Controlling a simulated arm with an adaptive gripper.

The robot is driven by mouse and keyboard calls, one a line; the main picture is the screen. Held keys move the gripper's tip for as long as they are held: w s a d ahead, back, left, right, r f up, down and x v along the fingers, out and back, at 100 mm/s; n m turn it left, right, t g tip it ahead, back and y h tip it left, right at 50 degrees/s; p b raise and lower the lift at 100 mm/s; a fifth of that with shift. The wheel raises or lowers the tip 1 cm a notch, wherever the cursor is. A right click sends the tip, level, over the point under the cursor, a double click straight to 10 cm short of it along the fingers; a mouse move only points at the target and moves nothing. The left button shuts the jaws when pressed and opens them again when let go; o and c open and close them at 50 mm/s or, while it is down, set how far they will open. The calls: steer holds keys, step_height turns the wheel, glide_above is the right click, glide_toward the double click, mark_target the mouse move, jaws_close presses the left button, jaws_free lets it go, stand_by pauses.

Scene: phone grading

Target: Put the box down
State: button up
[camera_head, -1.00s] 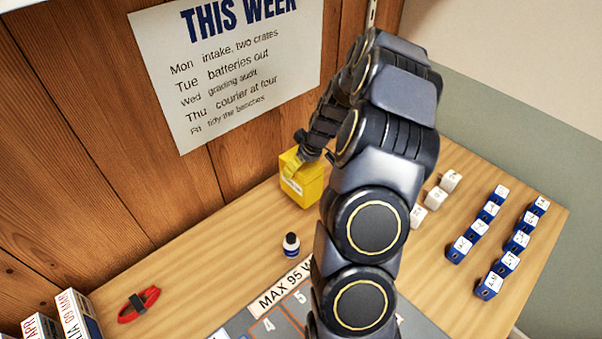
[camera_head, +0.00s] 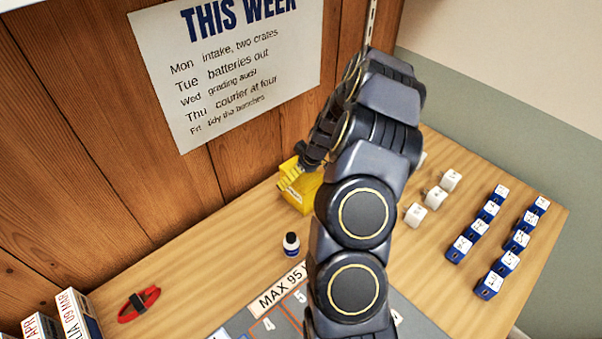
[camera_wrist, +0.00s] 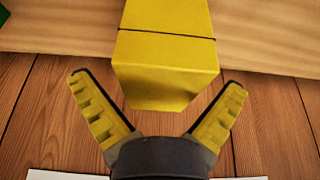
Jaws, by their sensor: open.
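A yellow box (camera_head: 301,196) stands on the wooden bench near the panelled wall in the head view. A dark line runs across the yellow box (camera_wrist: 165,65) in the wrist view. My gripper (camera_wrist: 160,98) is open, with its yellow ridged fingers spread on both sides of the box's near end and a visible gap on each side. In the head view my gripper (camera_head: 288,180) is at the box's upper left side, and my arm hides part of the box's right side.
A small dark bottle (camera_head: 291,245) stands in front of the box. White blocks (camera_head: 436,197) and several blue blocks (camera_head: 488,211) sit to the right. A red strap (camera_head: 139,304) and upright cartons (camera_head: 76,318) are at left. The bench (camera_head: 215,265) between strap and bottle is clear.

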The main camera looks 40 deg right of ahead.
steer(key=shift+r, duration=0.1)
steer(key=v, duration=1.2)
steer(key=shift+r, duration=0.1)
steer(key=s+a+r+n+g+y, duration=0.15)
steer(key=a+r, duration=0.25)
steer(key=a, duration=0.5)
steer(key=s+a+r+g, duration=0.1)
steer(key=s+a+r, duration=0.2)
steer(key=a, duration=0.7)
steer(key=s+a+r+g, duration=0.1)
steer(key=s+a, duration=0.3)
steer(key=s, duration=0.5)
steer(key=s+a+r+m+g+h, duration=0.1)
steer(key=s+a+r+g, duration=0.1)
steer(key=s+a, duration=0.3)
steer(key=s, duration=0.3)
steer(key=shift+s+r+g, duration=0.2)
steer(key=shift+s+g, duration=0.15)
steer(key=shift+m+h, duration=0.25)
